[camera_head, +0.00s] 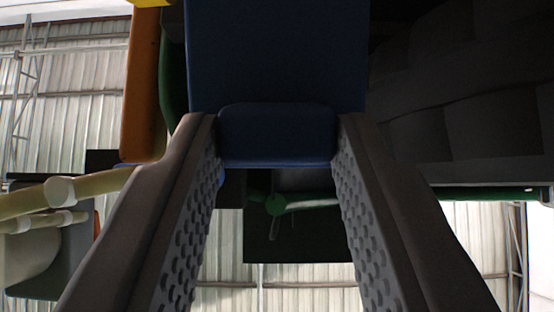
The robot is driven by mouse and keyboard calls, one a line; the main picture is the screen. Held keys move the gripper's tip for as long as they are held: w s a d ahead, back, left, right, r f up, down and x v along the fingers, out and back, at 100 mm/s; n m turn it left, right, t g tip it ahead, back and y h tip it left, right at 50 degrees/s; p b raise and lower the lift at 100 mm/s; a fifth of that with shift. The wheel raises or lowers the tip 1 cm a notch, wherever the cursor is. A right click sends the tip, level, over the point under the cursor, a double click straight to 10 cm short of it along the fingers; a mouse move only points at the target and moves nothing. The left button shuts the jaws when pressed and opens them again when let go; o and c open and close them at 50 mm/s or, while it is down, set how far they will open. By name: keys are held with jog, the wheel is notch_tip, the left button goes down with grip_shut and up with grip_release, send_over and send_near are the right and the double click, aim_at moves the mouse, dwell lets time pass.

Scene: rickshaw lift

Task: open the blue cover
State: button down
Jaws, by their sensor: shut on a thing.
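The blue cover (277,55) is a dark blue flat panel that fills the top middle of the view. A raised blue block (277,135) sits at its lower edge, like a handle. My gripper (277,125) reaches up from the bottom of the view, with one dark, studded finger on each side of this block. The fingertips are against the block's left and right sides, so the gripper is shut on it. The far side of the cover and any hinge are hidden.
An orange panel (141,85) stands close on the left of the cover. A dark blocky mass (460,100) fills the right. Beige pipes (60,192) show at left.

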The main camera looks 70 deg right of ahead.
jog(key=shift+w+a+r+t+b, duration=0.1)
jog(key=shift+w+a+t+b, duration=0.15)
jog(key=shift+a+t+b, duration=0.05)
jog(key=c, duration=1)
grip_release()
jog(key=shift+s+d, duration=0.2)
jog(key=shift+s+a+r+p, duration=0.3)
jog(key=shift+s+a+r, duration=0.5)
jog(key=shift+s+a, duration=1.05)
jog(key=shift+s+a+r+p, duration=0.35)
jog(key=shift+s+a+r, duration=0.55)
jog(key=shift+s, duration=1.7)
jog(key=shift+s+a+r+p, duration=0.3)
jog(key=shift+s+a+r, duration=0.4)
jog(key=shift+s+a, duration=1.2)
jog(key=shift+s+d, duration=0.35)
